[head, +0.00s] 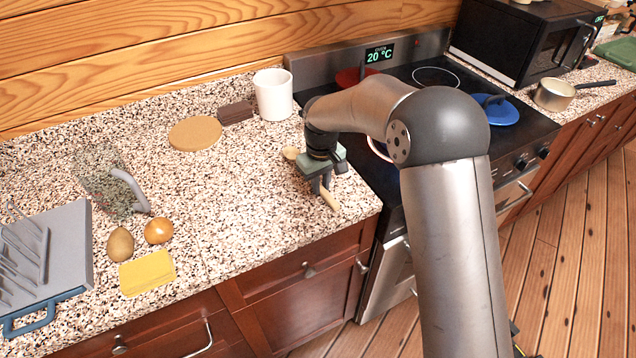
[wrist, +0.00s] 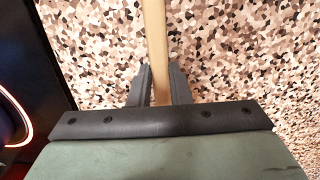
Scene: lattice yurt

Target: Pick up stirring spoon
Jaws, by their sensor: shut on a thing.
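The stirring spoon (head: 330,197) is a light wooden spoon at the right end of the speckled counter, beside the stove. Its round head (head: 291,153) shows to the left of my gripper and its handle end shows below it. My gripper (head: 321,184) points down and is shut on the spoon's handle. In the wrist view, the pale handle (wrist: 155,45) runs between the two dark fingers (wrist: 159,85), with speckled counter behind it. The middle of the spoon is hidden by my gripper. I cannot tell whether the spoon touches the counter.
A white cup (head: 273,95), a dark brown block (head: 236,112) and a round cork mat (head: 195,133) stand behind. The stove (head: 440,105) with a blue lid (head: 497,112) is to the right. A potato (head: 120,243), an onion (head: 158,231), a yellow sponge (head: 147,272) and a dish rack (head: 60,255) are left.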

